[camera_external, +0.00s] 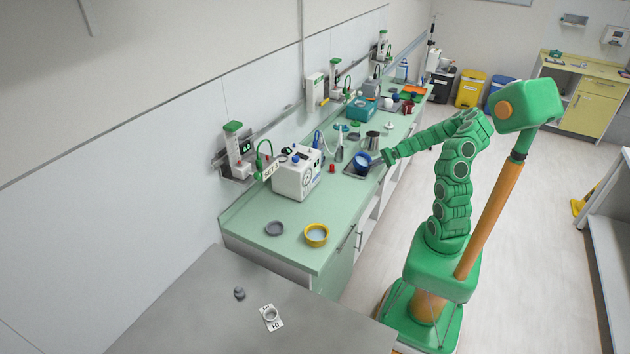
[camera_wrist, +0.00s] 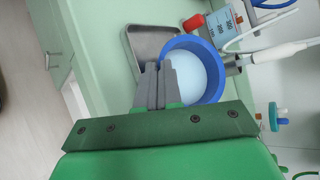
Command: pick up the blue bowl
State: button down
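The blue bowl (camera_external: 362,159) is at the metal tray (camera_external: 348,170) on the green counter, with a pale blue inside. In the wrist view the bowl (camera_wrist: 208,55) overlaps the tray (camera_wrist: 140,38). My gripper (camera_wrist: 160,68) reaches the bowl's near rim, one finger outside the wall and one inside. The fingers are close together with the rim between them, so it looks shut on the rim. In the external view my gripper (camera_external: 377,161) is at the bowl's right side. The fingers hide part of the rim. I cannot tell whether the bowl's base touches the tray.
A white machine (camera_external: 297,175) and a yellow bowl (camera_external: 316,235) are nearer the camera. The front counter is mostly clear.

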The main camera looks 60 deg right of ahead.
jog(key=shift+r, duration=0.55)
notch_tip(320, 180, up, 2)
jog(key=shift+r, duration=0.2)
jog(key=s+a+r, duration=0.7)
jog(key=s+r, duration=0.2)
jog(key=s, duration=0.3)
jog(key=shift+a+r, duration=0.15)
jog(key=shift+r, duration=0.05)
